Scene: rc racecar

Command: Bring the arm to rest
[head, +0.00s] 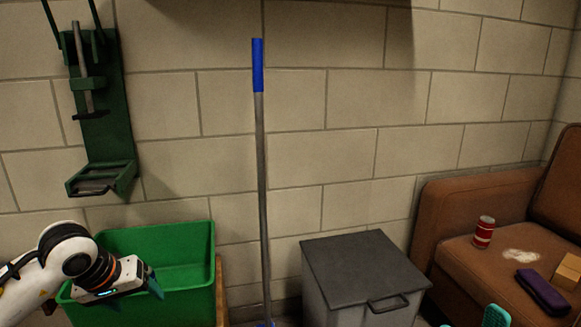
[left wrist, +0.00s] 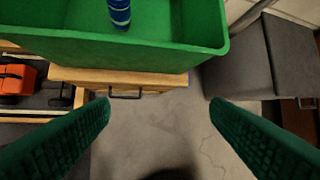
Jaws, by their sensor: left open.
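My left arm comes in from the left in the head view. Its gripper (head: 152,284) is in front of the green bin (head: 185,240), over its near side. In the left wrist view the two green fingers of the left gripper (left wrist: 162,106) are wide apart with nothing between them. The green bin (left wrist: 150,55) lies beyond the fingertips, with a blue cylindrical item (left wrist: 119,12) inside it. At the lower right of the head view, teal finger pieces of my right gripper (head: 494,316) just show; most of it is cut off.
A grey lidded box (head: 350,258) stands right of the bin. A blue-topped pole (head: 262,170) stands between them against the wall. A brown sofa (head: 440,205) holds a red can (head: 484,232) and a purple case (head: 541,291). A wooden drawer unit (left wrist: 125,80) is under the bin.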

